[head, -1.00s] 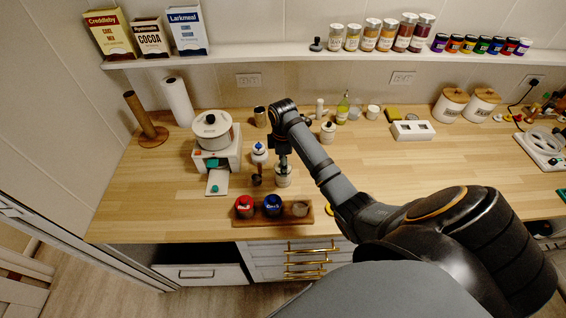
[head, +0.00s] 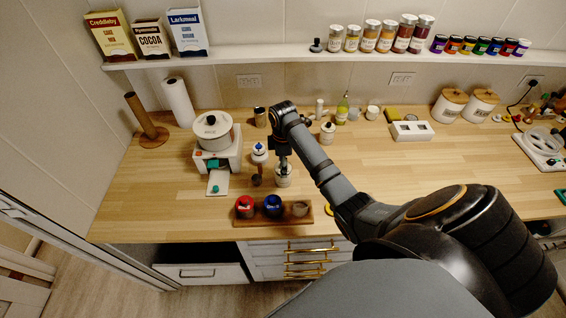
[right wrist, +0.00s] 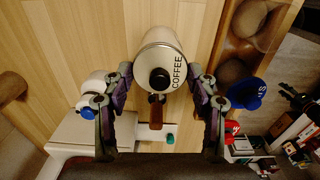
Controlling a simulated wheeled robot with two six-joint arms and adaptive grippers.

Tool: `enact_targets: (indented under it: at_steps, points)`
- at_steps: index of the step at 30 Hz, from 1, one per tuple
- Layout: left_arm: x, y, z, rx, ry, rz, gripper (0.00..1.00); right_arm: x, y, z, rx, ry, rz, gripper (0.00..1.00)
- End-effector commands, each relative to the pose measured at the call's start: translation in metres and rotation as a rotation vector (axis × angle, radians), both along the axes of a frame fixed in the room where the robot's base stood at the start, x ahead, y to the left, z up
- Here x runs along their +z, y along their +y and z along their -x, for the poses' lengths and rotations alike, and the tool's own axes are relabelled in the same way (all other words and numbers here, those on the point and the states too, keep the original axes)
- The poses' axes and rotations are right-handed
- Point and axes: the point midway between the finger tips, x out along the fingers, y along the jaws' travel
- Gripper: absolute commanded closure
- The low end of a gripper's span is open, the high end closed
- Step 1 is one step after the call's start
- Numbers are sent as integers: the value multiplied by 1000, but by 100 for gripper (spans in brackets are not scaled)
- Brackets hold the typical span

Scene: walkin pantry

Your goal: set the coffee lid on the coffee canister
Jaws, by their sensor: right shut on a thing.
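The white coffee canister (head: 284,180) stands upright on the wooden counter, left of centre in the head view. Its COFFEE lettering (right wrist: 178,72) shows in the right wrist view. The pale round coffee lid (right wrist: 160,62) with a black knob is at the canister's top. My right gripper (head: 283,160) reaches down from above, and in the right wrist view its fingers (right wrist: 160,80) are on both sides of the lid, shut on it. Whether the lid is fully seated cannot be told, as the gripper hides the join. My left gripper is not in view.
A wooden tray (head: 322,216) with red and blue-lidded jars stands in front. A lidded white jar (head: 327,133) stands behind right. The counter's right middle is clear.

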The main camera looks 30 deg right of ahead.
Motion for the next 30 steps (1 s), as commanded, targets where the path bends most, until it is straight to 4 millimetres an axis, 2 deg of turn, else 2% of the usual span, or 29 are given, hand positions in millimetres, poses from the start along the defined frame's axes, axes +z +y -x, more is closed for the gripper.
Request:
enact_targets:
  at_steps: [16,17,21,22,29,30]
  points:
    - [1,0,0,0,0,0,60,-8,0,0,0,1,-1,65]
    - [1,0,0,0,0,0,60,-8,0,0,0,0,0,37]
    - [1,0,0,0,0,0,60,-8,0,0,0,0,0,18]
    - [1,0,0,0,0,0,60,-8,0,0,0,0,0,15]
    - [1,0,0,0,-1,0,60,-8,0,0,0,0,0,15]
    - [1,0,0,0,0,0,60,-8,0,0,0,0,0,12]
